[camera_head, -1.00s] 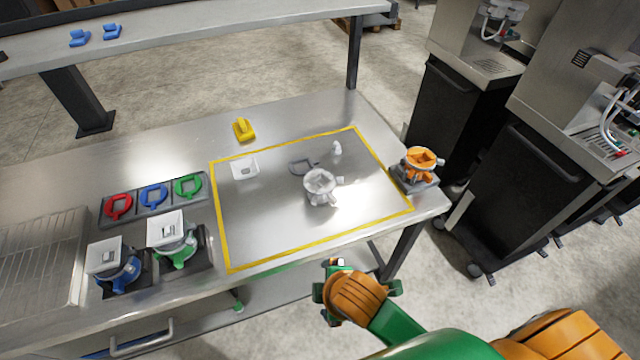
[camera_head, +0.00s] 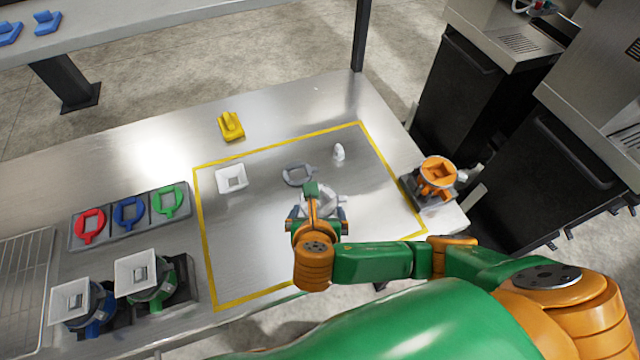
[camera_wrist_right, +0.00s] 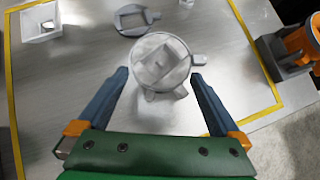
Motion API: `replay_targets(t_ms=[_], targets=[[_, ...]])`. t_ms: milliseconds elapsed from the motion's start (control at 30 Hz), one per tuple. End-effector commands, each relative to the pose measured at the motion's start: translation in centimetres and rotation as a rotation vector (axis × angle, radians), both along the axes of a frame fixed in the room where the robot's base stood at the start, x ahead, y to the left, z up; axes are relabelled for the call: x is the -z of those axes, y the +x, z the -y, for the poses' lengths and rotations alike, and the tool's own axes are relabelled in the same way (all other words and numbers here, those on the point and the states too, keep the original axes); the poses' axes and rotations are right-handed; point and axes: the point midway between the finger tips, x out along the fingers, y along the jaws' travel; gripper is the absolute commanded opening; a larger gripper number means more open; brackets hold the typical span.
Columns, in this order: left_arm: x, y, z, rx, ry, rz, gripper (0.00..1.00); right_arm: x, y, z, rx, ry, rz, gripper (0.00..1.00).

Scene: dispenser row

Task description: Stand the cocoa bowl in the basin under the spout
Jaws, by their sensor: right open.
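A grey round vessel with side lugs and a square recess on top stands inside the yellow-taped area. It shows in the wrist view (camera_wrist_right: 158,62) and is partly hidden by my right gripper in the head view (camera_head: 326,198). No label tells me whether it is the cocoa bowl. My right gripper (camera_wrist_right: 160,76) is open, its two blue fingers on either side of the vessel's near part, with gaps visible. An orange vessel (camera_head: 438,174) sits in a grey holder at the table's right end. A machine's grated basin (camera_head: 520,42) shows at upper right; its spout is not clearly visible. My left gripper is out of view.
Inside the tape lie a white square cup (camera_head: 232,179), a grey ring with a handle (camera_head: 298,175) and a small white piece (camera_head: 338,152). A yellow block (camera_head: 230,127) lies behind the tape. Blue and green vessels with white tops and coloured rings stand at left.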

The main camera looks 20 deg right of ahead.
Motion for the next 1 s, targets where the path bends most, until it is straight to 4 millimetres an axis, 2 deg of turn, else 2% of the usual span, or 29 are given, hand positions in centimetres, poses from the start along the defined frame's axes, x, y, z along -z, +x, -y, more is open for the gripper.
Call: replay_targets(t_ms=[333, 600, 833, 867, 1000], targets=[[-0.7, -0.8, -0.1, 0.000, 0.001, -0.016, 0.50, 4.3, 3.7, 1.5, 0.004, -0.001, -0.001, 1.00], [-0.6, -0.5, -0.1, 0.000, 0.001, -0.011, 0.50, 4.9, 4.2, 1.6, 0.002, 0.003, -0.001, 1.00], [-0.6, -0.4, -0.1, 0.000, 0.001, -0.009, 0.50, 4.9, 4.1, 1.6, 0.002, 0.003, -0.001, 0.38], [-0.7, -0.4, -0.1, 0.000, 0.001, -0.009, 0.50, 4.9, 4.1, 1.6, 0.002, 0.003, -0.001, 0.34], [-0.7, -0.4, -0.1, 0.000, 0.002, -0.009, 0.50, 4.9, 4.1, 1.6, 0.003, 0.003, -0.001, 0.34]])
